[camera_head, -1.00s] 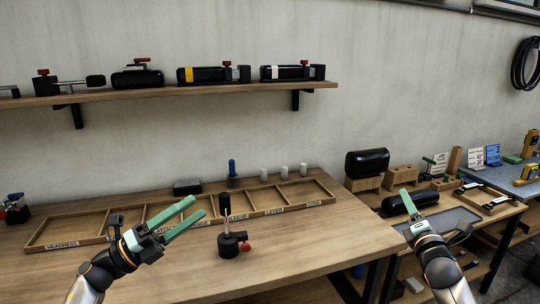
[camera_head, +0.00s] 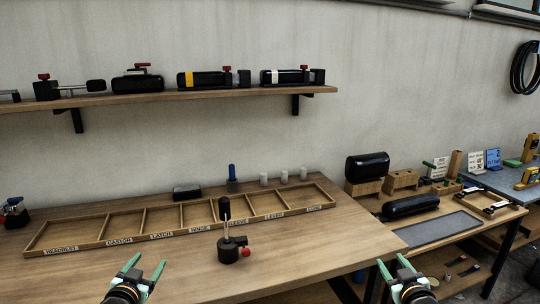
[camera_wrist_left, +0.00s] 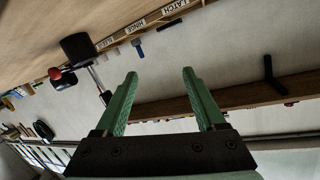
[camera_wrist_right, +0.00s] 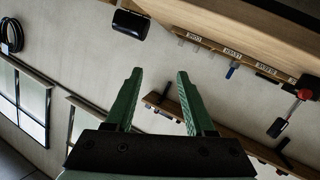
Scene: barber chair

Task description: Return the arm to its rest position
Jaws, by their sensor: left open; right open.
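My left gripper (camera_head: 143,268) is open and empty at the bottom of the head view, over the front edge of the wooden table. Its green fingers also show apart in the left wrist view (camera_wrist_left: 158,85), with nothing between them. My right gripper (camera_head: 394,264) is open and empty at the bottom right of the head view, near the table's right front corner. Its fingers show apart in the right wrist view (camera_wrist_right: 160,85). Both grippers stand clear of the objects on the table.
A black upright post with a red knob (camera_head: 229,249) stands on the wooden table (camera_head: 190,275). Behind it lies a labelled compartment tray (camera_head: 108,242). A wall shelf (camera_head: 200,95) holds several black parts. A side table (camera_head: 470,230) at right carries black cylinders and wooden blocks.

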